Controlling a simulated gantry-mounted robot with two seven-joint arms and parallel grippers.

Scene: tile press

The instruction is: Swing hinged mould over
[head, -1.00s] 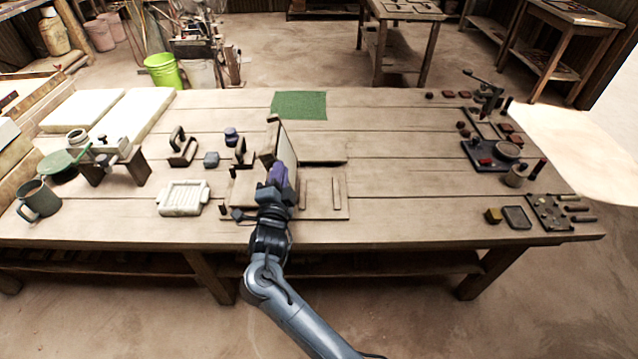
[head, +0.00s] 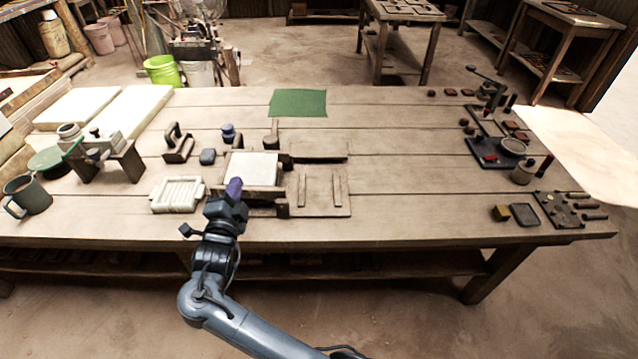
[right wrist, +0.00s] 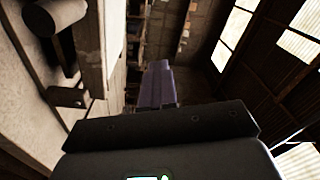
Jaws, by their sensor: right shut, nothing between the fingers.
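The hinged mould (head: 253,168) lies flat in the head view, left of the table's middle, with its pale square face up and dark wooden edges around it. A dark knob-ended handle (head: 271,140) shows at its far edge. To its right is the flat wooden base (head: 320,198) with two thin raised strips. My right gripper (head: 234,189) is at the mould's near left corner, its purple fingers shut and empty; I cannot tell whether they touch it. The shut fingers (right wrist: 157,85) also show in the right wrist view. My left gripper is not in view.
A dark-handled tool (head: 178,145), a small grey block (head: 208,157) and a blue-topped piece (head: 228,134) stand behind. A green mat (head: 298,103) lies at the back.

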